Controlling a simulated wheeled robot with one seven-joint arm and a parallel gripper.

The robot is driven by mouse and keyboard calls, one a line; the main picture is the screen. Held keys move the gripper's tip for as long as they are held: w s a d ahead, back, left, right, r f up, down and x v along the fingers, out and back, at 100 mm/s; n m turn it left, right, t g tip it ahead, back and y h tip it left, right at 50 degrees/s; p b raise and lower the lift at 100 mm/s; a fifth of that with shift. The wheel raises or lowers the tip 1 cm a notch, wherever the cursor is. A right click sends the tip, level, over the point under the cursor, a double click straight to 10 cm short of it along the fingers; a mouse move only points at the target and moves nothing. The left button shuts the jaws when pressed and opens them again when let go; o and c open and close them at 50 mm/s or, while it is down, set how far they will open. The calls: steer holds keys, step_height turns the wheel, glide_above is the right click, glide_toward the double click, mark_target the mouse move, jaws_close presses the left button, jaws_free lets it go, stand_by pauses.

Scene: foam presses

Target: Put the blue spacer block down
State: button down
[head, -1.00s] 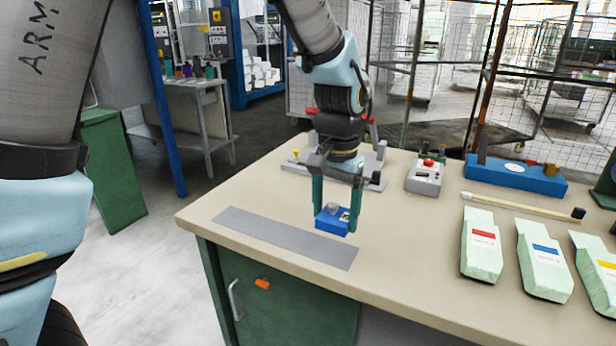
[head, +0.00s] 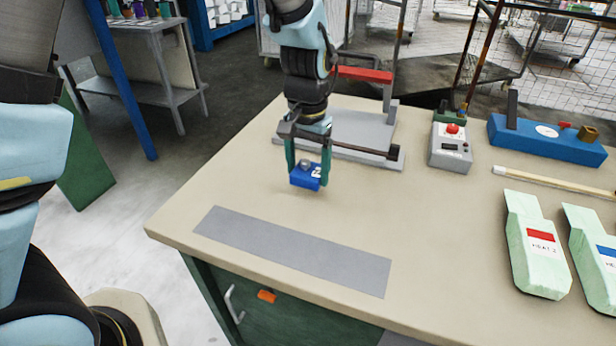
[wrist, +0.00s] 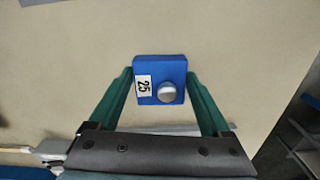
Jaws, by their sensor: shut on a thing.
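The blue spacer block (head: 306,177) has a grey knob on top and a white label. In the wrist view the block (wrist: 176,68) shows the label reading 25. My gripper (head: 307,172) is shut on it, a green finger on each side. It holds the block over the beige bench top (head: 220,185), behind the grey strip (head: 290,252). Whether the block's underside touches the bench is hard to tell.
A grey fixture with a red bar (head: 362,75) stands just behind my gripper. A grey box with a red button (head: 450,147), a blue bar-shaped tool (head: 540,138), a wooden stick (head: 550,183) and pale green packs (head: 537,250) lie to the right. The bench left of the block is clear.

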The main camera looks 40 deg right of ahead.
mark_target(308, 198)
steer(key=shift+f+p, duration=0.55)
steer(key=shift+f, duration=1.65)
steer(key=shift+f, duration=0.2)
jaws_free()
steer(key=shift+r, duration=0.1)
step_height(308, 198, up, 12)
steer(key=shift+r+b, duration=0.1)
steer(key=shift+b, duration=1.1)
